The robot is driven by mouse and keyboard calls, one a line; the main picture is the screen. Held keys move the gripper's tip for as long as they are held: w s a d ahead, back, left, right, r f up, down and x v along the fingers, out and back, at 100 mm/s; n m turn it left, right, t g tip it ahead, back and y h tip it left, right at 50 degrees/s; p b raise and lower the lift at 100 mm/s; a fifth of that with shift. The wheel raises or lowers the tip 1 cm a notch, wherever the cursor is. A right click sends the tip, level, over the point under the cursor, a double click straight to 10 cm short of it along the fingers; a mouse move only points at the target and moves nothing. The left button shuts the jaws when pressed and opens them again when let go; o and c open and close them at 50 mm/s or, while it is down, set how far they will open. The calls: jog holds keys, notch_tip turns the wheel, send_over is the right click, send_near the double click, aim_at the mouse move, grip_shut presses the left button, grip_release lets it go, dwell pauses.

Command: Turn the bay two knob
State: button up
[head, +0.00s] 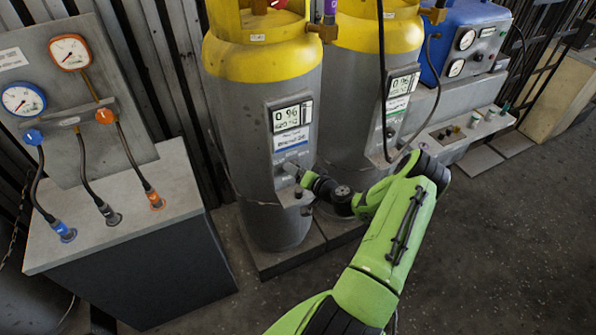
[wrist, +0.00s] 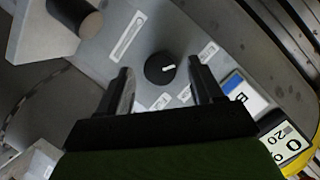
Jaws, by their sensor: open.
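A round black knob (wrist: 160,68) with a white pointer mark sits on a grey panel (wrist: 92,72) in the wrist view. The pointer lies nearly sideways, tilted slightly. My gripper (wrist: 161,72) is open, with one finger on each side of the knob and a gap visible on both sides. Whether the fingertips reach down to the knob's depth is unclear. In the head view my gripper (head: 303,180) is at the lower panel of the left yellow-topped cylinder (head: 235,120), below its display (head: 292,117). The knob cannot be made out there. I cannot read a bay number.
A second yellow-topped cylinder (head: 350,85) with its own display stands close on the right. A grey gauge cabinet (head: 135,195) with hoses is on the left. A blue unit (head: 468,38) is at the back right. Open floor (head: 500,260) lies to the right of my arm.

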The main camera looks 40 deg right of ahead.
jog(key=shift+w, duration=0.25)
jog(key=c, duration=1.1)
jog(key=shift+o, duration=0.2)
jog(key=shift+d+f+b, duration=0.1)
jog(key=shift+b, duration=0.2)
jog(key=shift+f+m+y+b, duration=0.1)
jog(key=shift+m+y+b, duration=0.3)
jog(key=shift+m, duration=0.2)
jog(key=m+b, duration=0.1)
jog(key=m+t+y+b, duration=0.1)
jog(key=m+b, duration=0.1)
jog(key=shift+s+d+f+t, duration=0.1)
jog(key=shift+f+t, duration=0.1)
jog(key=shift+t, duration=0.1)
jog(key=m+t+b, duration=0.1)
jog(key=m, duration=0.1)
jog(key=m+b, duration=0.1)
jog(key=m, duration=0.2)
jog(key=shift+t+y, duration=0.4)
jog(key=shift+m, duration=0.3)
